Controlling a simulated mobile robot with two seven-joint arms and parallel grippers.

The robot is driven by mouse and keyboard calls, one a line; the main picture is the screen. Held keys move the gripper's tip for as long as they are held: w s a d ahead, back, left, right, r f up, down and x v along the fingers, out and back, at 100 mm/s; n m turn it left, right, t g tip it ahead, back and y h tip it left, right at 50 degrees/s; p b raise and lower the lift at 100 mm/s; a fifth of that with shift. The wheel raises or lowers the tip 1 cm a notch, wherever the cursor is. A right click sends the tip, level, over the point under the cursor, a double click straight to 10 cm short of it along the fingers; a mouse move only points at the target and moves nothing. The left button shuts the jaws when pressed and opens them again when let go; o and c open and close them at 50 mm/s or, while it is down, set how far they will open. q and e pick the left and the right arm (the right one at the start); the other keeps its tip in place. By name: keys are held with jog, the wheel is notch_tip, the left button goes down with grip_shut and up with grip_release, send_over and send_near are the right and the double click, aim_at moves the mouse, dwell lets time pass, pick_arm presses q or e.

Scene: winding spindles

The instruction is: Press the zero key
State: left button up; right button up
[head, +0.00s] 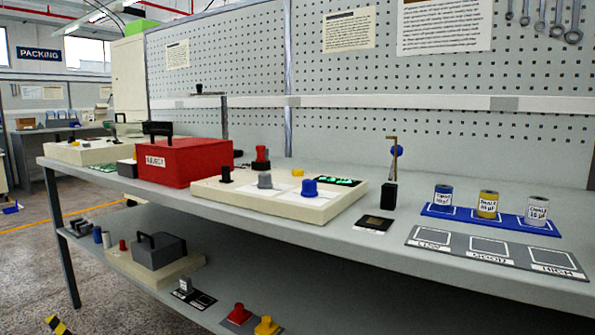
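No key with a readable zero marking shows in the head view. A cream board (315,213) lies on the bench. It bears a black display with green marks (335,181), a blue knob-like piece (310,188), a grey one (264,181) and a small black one (227,174). A red and black piece (261,158) stands at its back edge. I cannot tell whether any of these is the zero key. Neither of my grippers is in view.
A red "REJECT" box (190,163) stands left of the board. On the right are a blue tray (472,218) with three labelled cans and a grey LOW/GOOD/HIGH mat (455,254). A black stand (389,196) and a dark plate (373,224) lie between. The shelf below holds loose parts.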

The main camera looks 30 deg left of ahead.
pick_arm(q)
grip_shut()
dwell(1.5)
